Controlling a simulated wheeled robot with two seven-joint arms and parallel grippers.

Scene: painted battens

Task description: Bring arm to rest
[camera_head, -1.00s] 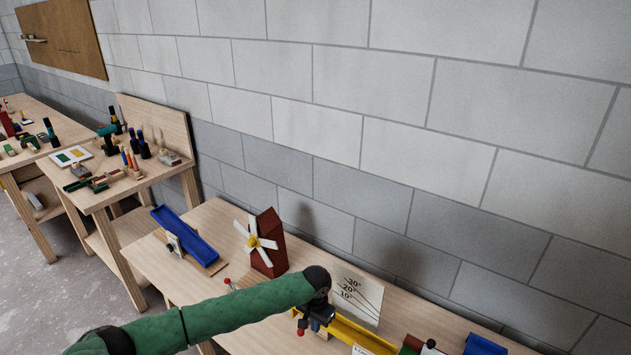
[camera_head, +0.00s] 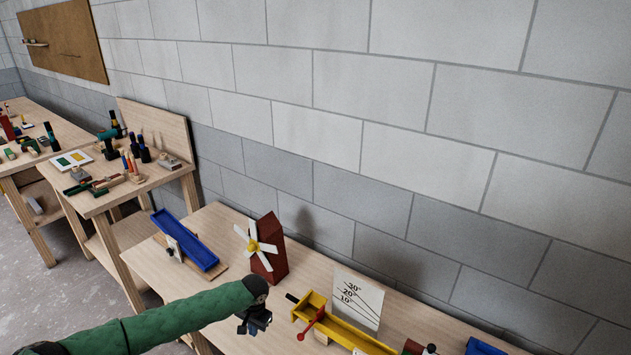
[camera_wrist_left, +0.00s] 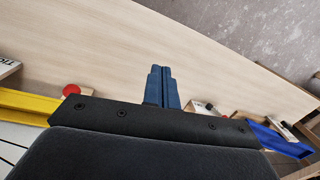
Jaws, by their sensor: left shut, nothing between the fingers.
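My left arm, in a green sleeve, comes in from the lower left in the head view. Its gripper (camera_head: 255,322) hangs over the front part of the near bench (camera_head: 225,215), left of a yellow trough. In the left wrist view the two blue fingers (camera_wrist_left: 161,88) are together with nothing between them, above bare wood. My right gripper is not in view.
The yellow trough (camera_head: 345,332) with a red-knobbed lever (camera_head: 312,322) stands right of the gripper, before an angle card (camera_head: 357,299). A red windmill block (camera_head: 270,250) and a blue channel (camera_head: 185,238) stand behind and left. The wall bounds the back.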

